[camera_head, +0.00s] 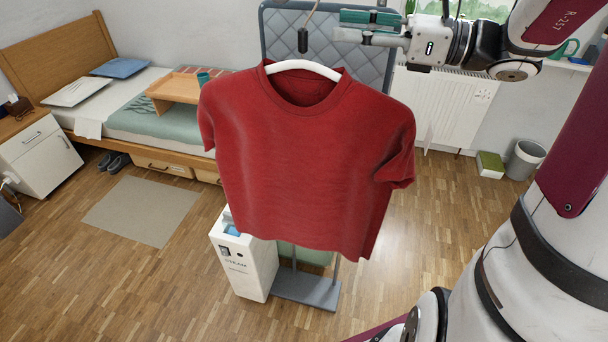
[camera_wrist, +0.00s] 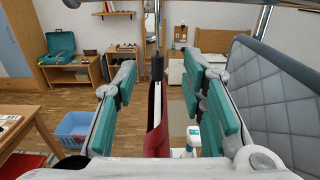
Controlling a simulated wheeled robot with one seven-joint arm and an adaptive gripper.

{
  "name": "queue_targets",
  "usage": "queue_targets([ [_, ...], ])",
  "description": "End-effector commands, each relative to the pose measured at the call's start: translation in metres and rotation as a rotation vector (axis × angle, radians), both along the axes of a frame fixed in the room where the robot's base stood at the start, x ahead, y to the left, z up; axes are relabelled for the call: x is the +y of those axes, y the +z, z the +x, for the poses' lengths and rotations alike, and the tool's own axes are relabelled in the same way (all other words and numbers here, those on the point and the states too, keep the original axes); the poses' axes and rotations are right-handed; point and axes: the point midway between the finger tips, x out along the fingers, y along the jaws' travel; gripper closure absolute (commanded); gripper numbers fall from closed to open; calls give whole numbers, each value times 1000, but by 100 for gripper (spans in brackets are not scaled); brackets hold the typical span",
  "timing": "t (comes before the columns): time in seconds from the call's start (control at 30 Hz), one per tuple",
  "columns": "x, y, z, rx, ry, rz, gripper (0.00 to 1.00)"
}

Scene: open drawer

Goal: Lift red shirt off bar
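The red shirt (camera_head: 300,165) hangs upright on a white hanger (camera_head: 303,66) in the middle of the head view. A black piece (camera_head: 302,40) on a thin rod is above the hanger; the hook and its contact with the bar are not clear. My gripper (camera_head: 338,27), with teal finger pads, is above and right of the collar and points left. In the wrist view my gripper (camera_wrist: 158,70) is open and empty. The shirt (camera_wrist: 153,122) shows edge-on between and below the fingers, with the black piece (camera_wrist: 157,67) ahead of the tips.
A grey quilted panel (camera_head: 280,25) stands close behind the shirt. Below are a white steamer unit (camera_head: 245,265) and a grey stand base (camera_head: 310,292). A bed (camera_head: 135,120) is at left. A metal bar (camera_wrist: 288,5) crosses the top right of the wrist view.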

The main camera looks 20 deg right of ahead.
Motion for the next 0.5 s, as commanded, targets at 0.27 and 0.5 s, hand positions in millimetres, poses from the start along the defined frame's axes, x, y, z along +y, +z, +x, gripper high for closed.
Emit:
queue_targets([
  [0.27, 23, 0, 16, 0, 1, -1, 62],
  [0.5, 48, -1, 30, 2, 4, 0, 62],
])
